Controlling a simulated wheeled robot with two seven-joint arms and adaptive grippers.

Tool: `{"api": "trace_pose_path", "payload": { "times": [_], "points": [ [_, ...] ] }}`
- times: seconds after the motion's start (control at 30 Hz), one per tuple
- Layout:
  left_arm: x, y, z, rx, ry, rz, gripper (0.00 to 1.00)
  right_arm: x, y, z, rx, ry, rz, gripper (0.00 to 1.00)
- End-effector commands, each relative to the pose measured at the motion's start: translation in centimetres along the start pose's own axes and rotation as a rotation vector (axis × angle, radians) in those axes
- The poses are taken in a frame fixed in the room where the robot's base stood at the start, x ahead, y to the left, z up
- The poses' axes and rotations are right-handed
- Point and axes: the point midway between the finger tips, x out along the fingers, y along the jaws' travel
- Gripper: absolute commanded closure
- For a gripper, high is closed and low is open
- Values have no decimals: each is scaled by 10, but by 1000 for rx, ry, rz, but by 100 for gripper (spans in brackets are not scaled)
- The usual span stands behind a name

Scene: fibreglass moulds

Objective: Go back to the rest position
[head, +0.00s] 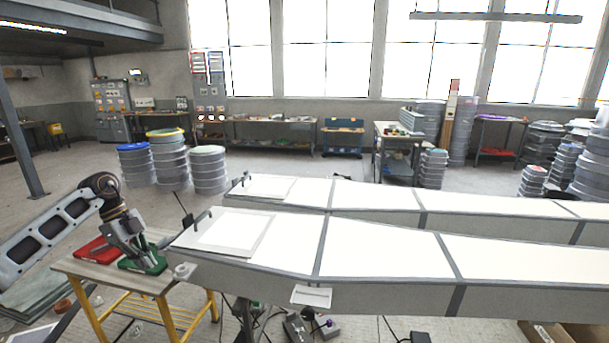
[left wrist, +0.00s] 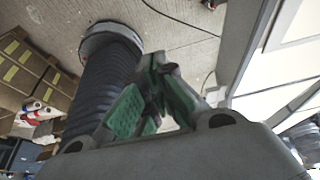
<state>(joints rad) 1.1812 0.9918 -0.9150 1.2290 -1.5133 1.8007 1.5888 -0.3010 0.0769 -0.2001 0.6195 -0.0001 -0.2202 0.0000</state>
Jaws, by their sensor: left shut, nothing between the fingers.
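My left gripper (head: 147,257) hangs at the end of my arm on the left of the head view, pointing down. It is over the small yellow-legged table (head: 105,273), beside the near mould (head: 378,243). In the left wrist view its green-padded fingers (left wrist: 160,78) come together with nothing between them. A red bin (head: 93,249) and a green bin (head: 140,266) are near the gripper on the table. Whether the gripper touches the green bin I cannot tell. My right gripper is not in view.
Two long white moulds fill the middle and right; the far mould (head: 375,196) lies behind the near one. A white sheet (head: 228,231) lies on the near mould's left end. Cables trail on the floor below. Stacked drums (head: 170,165) stand behind, with open floor around them.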

Motion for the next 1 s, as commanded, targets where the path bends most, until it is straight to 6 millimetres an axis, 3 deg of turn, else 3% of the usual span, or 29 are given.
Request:
{"api": "trace_pose_path", "payload": {
  "times": [0.57,0.77,1.0],
  "points": [
    [47,-27,-24,88,150,-70,100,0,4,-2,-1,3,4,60],
    [82,-46,-42,135,264,-135,100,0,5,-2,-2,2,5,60],
    [138,-74,-70,173,456,-282,100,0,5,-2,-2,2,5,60]
  ]
}}
